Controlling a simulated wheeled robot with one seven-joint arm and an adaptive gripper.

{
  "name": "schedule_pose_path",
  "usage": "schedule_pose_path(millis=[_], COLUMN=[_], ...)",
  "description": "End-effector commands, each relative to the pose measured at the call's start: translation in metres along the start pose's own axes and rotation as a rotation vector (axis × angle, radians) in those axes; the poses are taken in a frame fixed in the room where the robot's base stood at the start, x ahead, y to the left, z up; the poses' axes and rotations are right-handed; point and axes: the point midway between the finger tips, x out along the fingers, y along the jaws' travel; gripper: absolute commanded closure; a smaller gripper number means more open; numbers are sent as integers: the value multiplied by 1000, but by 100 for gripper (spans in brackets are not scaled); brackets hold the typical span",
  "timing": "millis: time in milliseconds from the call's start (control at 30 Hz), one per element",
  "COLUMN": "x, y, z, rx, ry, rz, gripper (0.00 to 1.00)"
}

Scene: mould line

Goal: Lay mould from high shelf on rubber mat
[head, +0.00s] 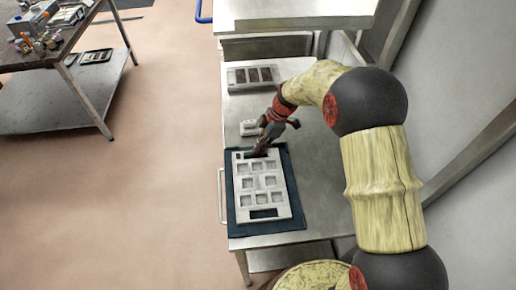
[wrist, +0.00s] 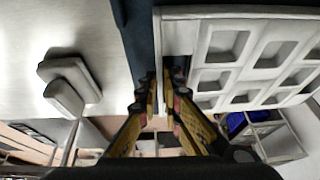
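The mould (head: 262,195) is a light grey plate with square pockets and a dark slot at each end. It lies over the dark blue rubber mat (head: 234,218) on the steel table and appears flat, inside the mat's edges. My gripper (head: 258,152) is at the mould's far end, by the slot there. A strip of mat (wrist: 138,40) shows beside the mould.
A small pale block (head: 249,128) sits on the table left of my gripper; it also shows in the wrist view (wrist: 70,85). Another mould-like tray (head: 252,76) lies farther back, below a high shelf (head: 290,14). A cluttered bench (head: 75,28) stands at the far left, across open floor.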

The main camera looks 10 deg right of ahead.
Motion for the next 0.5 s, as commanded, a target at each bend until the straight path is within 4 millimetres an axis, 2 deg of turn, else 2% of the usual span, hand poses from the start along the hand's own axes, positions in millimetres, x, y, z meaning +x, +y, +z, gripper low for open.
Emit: schedule_pose_path(millis=[233, 500], x=[-1, -1], y=[0, 0], z=[0, 0], rx=[0, 0], ry=[0, 0], rz=[0, 0], gripper=[77, 77])
